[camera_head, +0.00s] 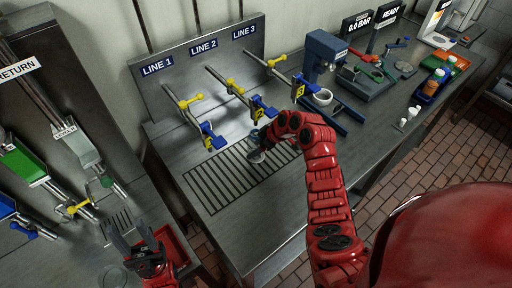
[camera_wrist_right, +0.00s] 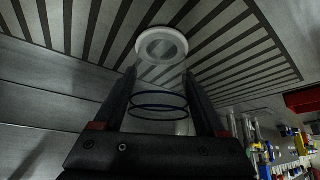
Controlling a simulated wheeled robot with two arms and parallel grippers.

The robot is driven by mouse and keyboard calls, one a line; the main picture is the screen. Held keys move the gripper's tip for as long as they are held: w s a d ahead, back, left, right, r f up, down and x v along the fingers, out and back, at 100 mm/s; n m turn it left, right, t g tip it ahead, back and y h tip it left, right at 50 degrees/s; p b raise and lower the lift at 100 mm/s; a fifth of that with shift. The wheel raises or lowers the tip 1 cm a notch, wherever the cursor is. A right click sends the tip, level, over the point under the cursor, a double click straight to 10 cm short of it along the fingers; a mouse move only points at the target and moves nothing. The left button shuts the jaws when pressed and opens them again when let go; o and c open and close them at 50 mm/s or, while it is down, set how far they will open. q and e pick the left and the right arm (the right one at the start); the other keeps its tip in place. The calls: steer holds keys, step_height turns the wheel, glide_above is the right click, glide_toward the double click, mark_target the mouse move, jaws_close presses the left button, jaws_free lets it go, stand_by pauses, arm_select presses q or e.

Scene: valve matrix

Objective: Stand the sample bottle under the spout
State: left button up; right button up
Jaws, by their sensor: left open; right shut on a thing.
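The sample bottle (camera_wrist_right: 160,88) is clear, with dark blue rings and a round white end (camera_wrist_right: 161,45) against the slotted drain grate in the right wrist view. My right gripper (camera_head: 259,141) is shut on it over the grate; whether it touches the grate is unclear. In the head view the bottle (camera_head: 257,156) is small and partly hidden by my gripper. Spouts with blue ends stand under LINE 1 (camera_head: 212,138), LINE 2 (camera_head: 262,108) and LINE 3 (camera_head: 301,88). The bottle is in front of the LINE 2 spout. My left gripper (camera_head: 138,246) is open, low at left.
The drain grate (camera_head: 215,187) lies along the steel bench (camera_head: 268,231). A blue machine (camera_head: 323,55) with a white cup stands right of LINE 3. Small white bottles (camera_head: 408,117) and coloured trays are further right. A red bin (camera_head: 178,247) is beside my left gripper.

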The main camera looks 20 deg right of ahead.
steer(key=o, duration=1.3)
steer(key=shift+f, duration=0.1)
steer(key=shift+r+p, duration=0.25)
steer(key=shift+p, duration=0.1)
steer(key=shift+d+r+b, duration=0.15)
steer(key=shift+b, duration=0.2)
steer(key=b+v, duration=0.2)
steer(key=v, duration=0.9)
steer(key=shift+r+b, duration=0.25)
steer(key=shift+b, duration=0.15)
steer(key=shift+s+d, duration=0.1)
steer(key=shift+s, duration=0.05)
